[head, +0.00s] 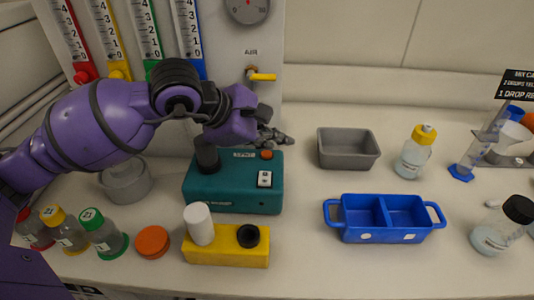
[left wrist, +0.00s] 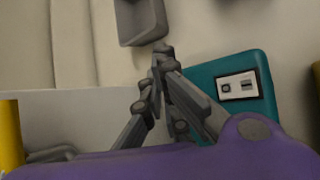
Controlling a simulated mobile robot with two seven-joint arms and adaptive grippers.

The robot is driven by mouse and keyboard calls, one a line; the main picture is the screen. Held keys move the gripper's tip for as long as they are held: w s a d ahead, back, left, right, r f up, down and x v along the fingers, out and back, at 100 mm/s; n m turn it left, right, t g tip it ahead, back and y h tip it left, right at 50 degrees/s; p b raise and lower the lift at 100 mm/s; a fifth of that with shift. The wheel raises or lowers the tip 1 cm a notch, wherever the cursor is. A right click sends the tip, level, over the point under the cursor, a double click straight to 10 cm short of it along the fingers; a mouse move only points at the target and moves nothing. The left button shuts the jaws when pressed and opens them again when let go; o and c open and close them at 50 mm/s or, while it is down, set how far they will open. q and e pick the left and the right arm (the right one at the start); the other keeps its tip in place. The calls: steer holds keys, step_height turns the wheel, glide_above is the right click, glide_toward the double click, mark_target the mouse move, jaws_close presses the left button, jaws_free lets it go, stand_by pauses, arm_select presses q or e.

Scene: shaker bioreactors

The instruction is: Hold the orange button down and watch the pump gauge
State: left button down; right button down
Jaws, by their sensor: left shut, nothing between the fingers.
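The teal pump box (head: 232,200) stands on the bench, with the orange button (head: 267,154) at its back right and a white switch plate (head: 265,179) in front of it. My left gripper (head: 284,138) is shut and empty, just behind and above the orange button; I cannot tell whether it touches it. In the left wrist view the shut fingertips (left wrist: 162,58) are beside the teal box (left wrist: 262,82), and the orange button is not visible. A round gauge (head: 248,8) is on the panel above, its top cut off. My right gripper is out of view.
A grey tray (head: 348,164) and a blue two-part tray (head: 385,238) are to the right. A yellow block (head: 225,257) stands in front of the teal box. A yellow air valve (head: 262,77) juts from the panel behind my gripper. Bottles stand at left.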

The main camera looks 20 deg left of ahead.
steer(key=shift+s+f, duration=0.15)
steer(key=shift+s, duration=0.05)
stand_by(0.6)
arm_select(q)
steer(key=shift+f, duration=0.1)
steer(key=shift+f+b, duration=0.3)
steer(key=shift+b, duration=0.1)
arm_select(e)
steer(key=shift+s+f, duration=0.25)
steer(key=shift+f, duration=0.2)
arm_select(q)
steer(key=shift+f+b, duration=0.4)
steer(key=shift+f, duration=0.1)
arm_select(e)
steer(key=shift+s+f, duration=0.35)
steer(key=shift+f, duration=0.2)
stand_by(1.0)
arm_select(q)
steer(key=shift+r+p, duration=0.35)
steer(key=shift+r, duration=0.55)
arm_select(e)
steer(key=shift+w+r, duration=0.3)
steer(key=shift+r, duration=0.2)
arm_select(q)
steer(key=shift+r, duration=0.1)
